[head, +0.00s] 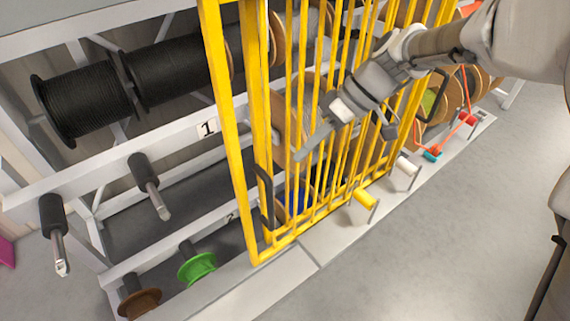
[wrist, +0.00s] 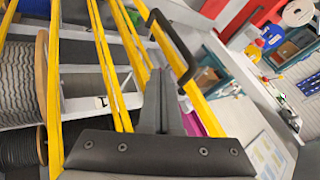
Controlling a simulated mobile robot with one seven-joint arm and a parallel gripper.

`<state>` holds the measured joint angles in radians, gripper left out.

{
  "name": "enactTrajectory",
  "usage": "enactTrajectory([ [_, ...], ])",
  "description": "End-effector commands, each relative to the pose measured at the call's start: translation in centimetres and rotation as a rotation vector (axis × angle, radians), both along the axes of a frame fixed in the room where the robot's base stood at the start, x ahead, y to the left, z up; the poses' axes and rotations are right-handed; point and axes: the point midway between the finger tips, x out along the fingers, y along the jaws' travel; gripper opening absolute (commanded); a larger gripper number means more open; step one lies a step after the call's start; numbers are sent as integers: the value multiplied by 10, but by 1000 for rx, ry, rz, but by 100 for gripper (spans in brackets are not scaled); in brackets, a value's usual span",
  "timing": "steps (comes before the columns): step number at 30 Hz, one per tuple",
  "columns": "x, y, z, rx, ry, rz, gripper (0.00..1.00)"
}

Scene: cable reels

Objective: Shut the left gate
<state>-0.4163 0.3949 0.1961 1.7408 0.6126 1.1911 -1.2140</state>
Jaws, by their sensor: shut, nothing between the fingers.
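Yellow barred gate panels (head: 226,130) stand in front of the middle of the reel rack in the head view, and seem to overlap. The left part of the rack is uncovered. A black handle (head: 266,196) sits near the left edge of the panels. Another black handle (head: 432,95) is farther right. My gripper (head: 300,156) is shut and empty, in front of the bars, up and right of the left handle. In the wrist view, my shut fingers (wrist: 169,75) point toward yellow bars (wrist: 112,65), with a black handle (wrist: 175,45) just beyond the tips. Contact cannot be told.
Black cable reels (head: 85,100), bare spindles (head: 150,186) and a green spool (head: 197,264) are on the uncovered left rack. A yellow peg (head: 365,199) and a white peg (head: 407,169) stick out along the low ledge. Grey floor (head: 430,240) in front is clear.

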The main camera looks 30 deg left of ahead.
Motion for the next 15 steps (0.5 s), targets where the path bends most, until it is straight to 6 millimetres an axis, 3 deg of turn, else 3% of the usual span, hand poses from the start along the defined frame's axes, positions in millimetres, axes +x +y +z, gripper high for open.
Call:
enactTrajectory([
  [3, -12, 11, -20, -3, 3, 3, 0],
  [9, -38, 16, -18, 0, -1, 1, 0],
  [15, -49, 17, -20, -1, 0, 0, 0],
])
